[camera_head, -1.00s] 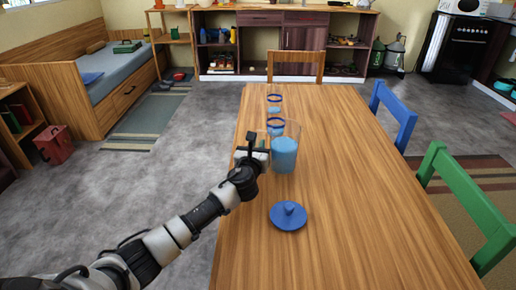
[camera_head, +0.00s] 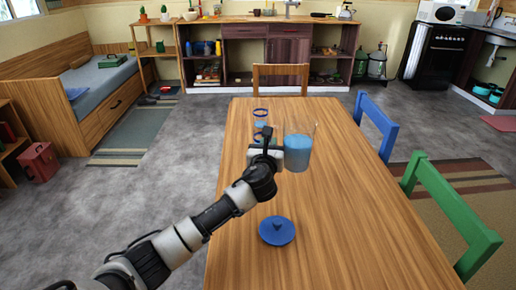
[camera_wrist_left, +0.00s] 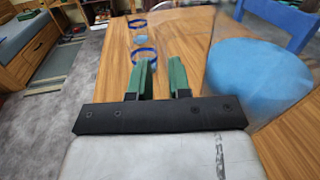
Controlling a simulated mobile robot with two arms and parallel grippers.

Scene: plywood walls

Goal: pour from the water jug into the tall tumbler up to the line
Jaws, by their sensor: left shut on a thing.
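The water jug (camera_head: 298,155) is clear, with blue water in its lower part. It looks about upright, above the table. My left gripper (camera_head: 277,150) is shut at the jug's left side; the part it grips is hidden in the head view. In the left wrist view, the green fingers (camera_wrist_left: 163,78) are left of the jug (camera_wrist_left: 252,75). Two clear glasses with blue rings stand beyond the gripper, a far one (camera_head: 260,116) and a near one (camera_head: 259,139), the near one partly hidden. I cannot tell which is the tall tumbler. My right gripper is not in view.
A blue chair (camera_head: 377,125) and a green chair (camera_head: 450,215) stand along the right side. A wooden chair (camera_head: 280,78) is at the far end. The table's right half is clear.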

